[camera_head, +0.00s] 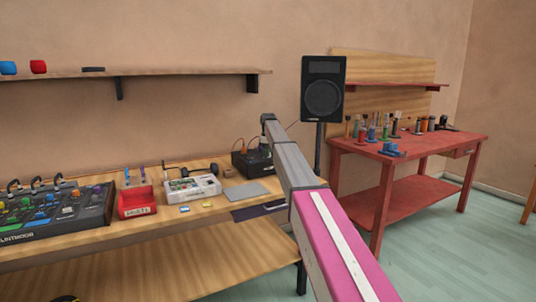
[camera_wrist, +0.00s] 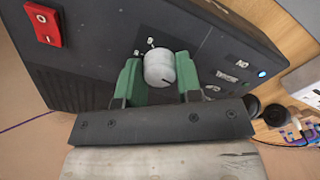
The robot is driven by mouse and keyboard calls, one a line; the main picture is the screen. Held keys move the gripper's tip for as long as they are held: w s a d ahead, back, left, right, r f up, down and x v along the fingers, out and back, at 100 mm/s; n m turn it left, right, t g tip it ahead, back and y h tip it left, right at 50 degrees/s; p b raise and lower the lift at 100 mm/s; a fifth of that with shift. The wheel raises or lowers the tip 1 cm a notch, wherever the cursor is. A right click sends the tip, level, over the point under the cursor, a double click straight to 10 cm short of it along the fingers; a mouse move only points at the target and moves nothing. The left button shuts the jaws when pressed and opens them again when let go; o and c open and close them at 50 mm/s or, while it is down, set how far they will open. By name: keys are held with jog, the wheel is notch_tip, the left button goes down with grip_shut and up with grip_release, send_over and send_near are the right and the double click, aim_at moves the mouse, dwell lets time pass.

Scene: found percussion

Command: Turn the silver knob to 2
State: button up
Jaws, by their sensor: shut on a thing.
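The silver knob (camera_wrist: 159,68) sits on the front of a black box (camera_wrist: 88,62), shown close in the wrist view. My gripper (camera_wrist: 158,78) has its green fingers on both sides of the knob and is shut on it. Small white marks surround the knob, but I cannot read which one it points to. In the head view the black box (camera_head: 240,163) stands at the right end of the wooden bench, and my arm reaches to it and hides part of it. The knob is not visible there.
A red switch (camera_wrist: 43,24) and a lit blue light (camera_wrist: 262,74) are on the same box. The wooden bench (camera_head: 120,228) also holds a mixer (camera_head: 60,222), a red bin (camera_head: 136,210) and a white device (camera_head: 190,190). A speaker (camera_head: 323,95) stands behind; a red table (camera_head: 440,146) is at right.

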jog(key=m, duration=0.6)
jog(key=shift+m, duration=0.3)
dwell(0.5)
jog(key=o, duration=0.9)
jog(key=shift+o, duration=0.2)
notch_tip(320, 180, up, 11)
